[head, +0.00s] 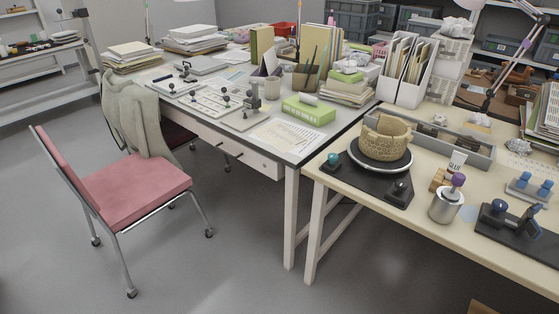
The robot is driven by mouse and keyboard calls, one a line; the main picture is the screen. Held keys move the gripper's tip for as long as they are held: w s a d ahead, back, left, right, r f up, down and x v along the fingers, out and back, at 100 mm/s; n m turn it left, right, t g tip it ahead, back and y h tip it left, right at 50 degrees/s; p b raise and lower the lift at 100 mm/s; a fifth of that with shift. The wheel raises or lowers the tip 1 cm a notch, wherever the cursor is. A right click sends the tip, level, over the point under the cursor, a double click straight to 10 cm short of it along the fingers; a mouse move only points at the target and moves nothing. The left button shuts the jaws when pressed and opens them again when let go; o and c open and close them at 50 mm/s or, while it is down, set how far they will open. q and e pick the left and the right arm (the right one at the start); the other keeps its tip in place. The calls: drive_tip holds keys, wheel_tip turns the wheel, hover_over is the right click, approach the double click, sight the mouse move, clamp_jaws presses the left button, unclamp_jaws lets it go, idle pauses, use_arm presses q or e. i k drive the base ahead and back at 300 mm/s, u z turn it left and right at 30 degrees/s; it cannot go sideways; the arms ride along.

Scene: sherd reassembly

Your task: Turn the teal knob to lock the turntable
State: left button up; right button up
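The teal knob (333,159) sits at the left corner of a black base plate (352,181) near the front left corner of the beige table. The turntable (372,164), a dark disc with a pale rim, stands on this plate. A tan vessel pieced from sherds (385,138) stands on the disc, with an uneven, broken upper rim. A second, dark knob (399,187) is at the plate's right front corner. Whether the turntable is locked cannot be told. Neither of my grippers is in the head view.
A metal canister (445,206) with a purple-topped tool, a glue pot (457,160) and a grey tray (470,150) stand right of and behind the turntable. A white desk adjoins on the left. A pink chair (130,192) stands on the floor at left.

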sight(332, 157)
drive_tip(key=u, duration=1.3)
drive_tip(key=i, duration=1.1)
drive_tip(key=z, duration=0.55)
